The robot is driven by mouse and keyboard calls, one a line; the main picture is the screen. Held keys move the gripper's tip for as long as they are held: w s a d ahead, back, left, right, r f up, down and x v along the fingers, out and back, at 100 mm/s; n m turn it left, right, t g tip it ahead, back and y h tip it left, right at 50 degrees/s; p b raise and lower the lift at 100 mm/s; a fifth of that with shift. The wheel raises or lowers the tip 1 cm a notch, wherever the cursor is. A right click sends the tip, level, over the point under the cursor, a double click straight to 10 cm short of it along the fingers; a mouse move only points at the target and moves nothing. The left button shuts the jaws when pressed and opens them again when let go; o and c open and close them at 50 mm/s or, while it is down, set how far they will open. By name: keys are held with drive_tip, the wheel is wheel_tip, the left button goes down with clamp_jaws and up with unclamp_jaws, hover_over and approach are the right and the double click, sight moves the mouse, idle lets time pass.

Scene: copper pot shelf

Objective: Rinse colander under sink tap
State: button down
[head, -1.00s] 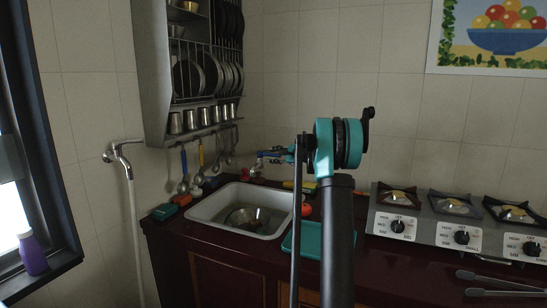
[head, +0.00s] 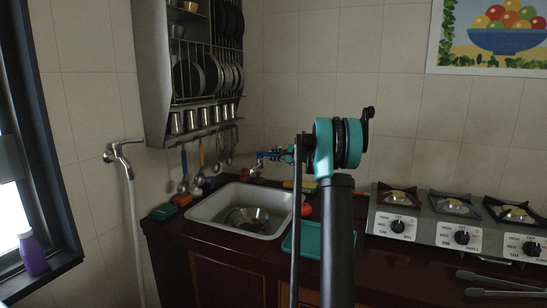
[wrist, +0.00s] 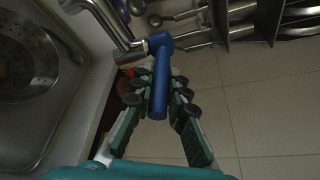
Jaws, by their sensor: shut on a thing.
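The metal colander (head: 247,218) rests inside the sink (head: 199,207). In the wrist view, part of the perforated colander (wrist: 30,60) shows in the sink at the left. The sink tap is a shiny metal pipe (wrist: 95,18) with a blue handle (wrist: 160,80). My gripper (wrist: 162,88) is beside the sink, with its two green fingers on either side of the blue handle, shut on it. In the head view, my gripper (head: 272,155) is small at the back wall above the sink, partly hidden by my arm. I cannot tell whether water is running.
A teal tray (head: 305,238) lies right of the sink, partly behind my arm. Ladles hang under the metal dish rack (head: 190,100). A gas stove (head: 455,222) stands on the right counter. A wall tap with a hose (head: 122,152) is at the left.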

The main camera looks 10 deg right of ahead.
drive_tip(key=shift+s+a+m+t+h, duration=0.25)
drive_tip(key=shift+s+m+t+h, duration=0.1)
drive_tip(key=shift+m+h, duration=0.4)
drive_tip(key=shift+s+a+m+t+h, duration=0.25)
drive_tip(key=shift+m+h, duration=0.25)
drive_tip(key=shift+h, duration=0.35)
drive_tip(key=shift+s+a+m+t+h, duration=0.3)
drive_tip(key=shift+m+t+h, duration=0.1)
drive_tip(key=shift+m+h, duration=0.35)
drive_tip(key=c, duration=1.5)
unclamp_jaws()
drive_tip(key=v, duration=1.2)
